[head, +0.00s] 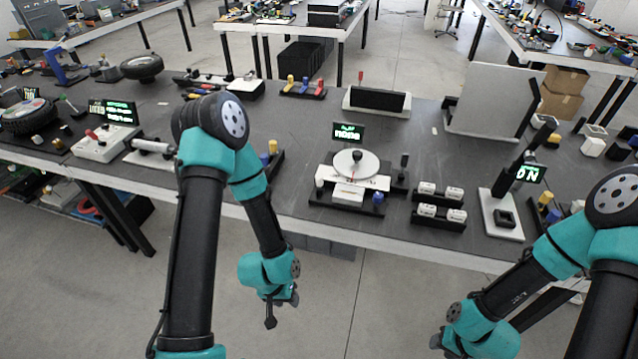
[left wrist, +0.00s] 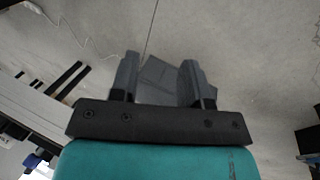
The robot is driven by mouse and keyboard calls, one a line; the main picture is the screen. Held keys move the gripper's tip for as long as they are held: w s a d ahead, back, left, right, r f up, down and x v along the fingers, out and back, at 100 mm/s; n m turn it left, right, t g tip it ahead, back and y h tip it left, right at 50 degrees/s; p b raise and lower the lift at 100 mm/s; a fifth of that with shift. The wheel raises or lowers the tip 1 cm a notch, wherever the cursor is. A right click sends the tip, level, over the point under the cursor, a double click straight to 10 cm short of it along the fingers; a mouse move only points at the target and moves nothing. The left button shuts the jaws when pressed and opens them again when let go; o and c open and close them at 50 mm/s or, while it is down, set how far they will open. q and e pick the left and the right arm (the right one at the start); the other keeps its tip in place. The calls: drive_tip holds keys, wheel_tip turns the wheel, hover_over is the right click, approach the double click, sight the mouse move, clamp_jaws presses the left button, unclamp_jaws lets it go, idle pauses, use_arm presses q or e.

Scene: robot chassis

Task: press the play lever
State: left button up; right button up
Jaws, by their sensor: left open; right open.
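Several levers are in the head view, and I cannot tell from labels which one is the play lever. A short black-knobbed lever (head: 357,156) stands at a white round disc (head: 350,165) in the middle of the table, below a small green-lit display (head: 348,131). A black upright lever (head: 403,166) stands just right of the disc. My left gripper (head: 284,296) hangs in front of the table edge, lower than the tabletop; in the left wrist view (left wrist: 160,82) its fingers are apart and empty. My right gripper (head: 441,343) is low at the bottom right, partly cut off, open and away from the table.
A white box with a red lever (head: 95,142) and a display (head: 113,112) stands at the left. A white base with a long black arm (head: 516,165) stands at the right. White blocks in black holders (head: 440,200) sit between. Open floor lies before the table.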

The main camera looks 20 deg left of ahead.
use_arm(q)
drive_tip(key=shift+c, duration=0.3)
drive_tip(key=shift+c, duration=0.9)
drive_tip(key=shift+w+a+m+t, duration=0.1)
drive_tip(key=shift+w+m+t, duration=0.3)
drive_tip(key=shift+w+m, duration=0.1)
drive_tip(key=shift+c, duration=1.4)
drive_tip(key=w+m+t, duration=0.1)
drive_tip(key=w+m, duration=0.1)
drive_tip(key=w+m+t, duration=0.1)
drive_tip(key=w+m, duration=0.1)
drive_tip(key=w+r+m+t, duration=0.1)
drive_tip(key=w+m+t, duration=0.1)
drive_tip(key=shift+w+a, duration=0.2)
drive_tip(key=shift+a, duration=0.2)
clamp_jaws()
drive_tip(key=w+a+r+m+t, duration=0.1)
drive_tip(key=w+r+m+t, duration=0.3)
drive_tip(key=r+m+t, duration=0.3)
drive_tip(key=w+a+r+m+t, duration=0.2)
drive_tip(key=w+r+m+t, duration=0.3)
drive_tip(key=r+m+t, duration=0.2)
drive_tip(key=shift+a+r+m, duration=0.2)
drive_tip(key=shift+a+m, duration=0.05)
drive_tip(key=shift+m, duration=0.65)
drive_tip(key=shift+h, duration=0.3)
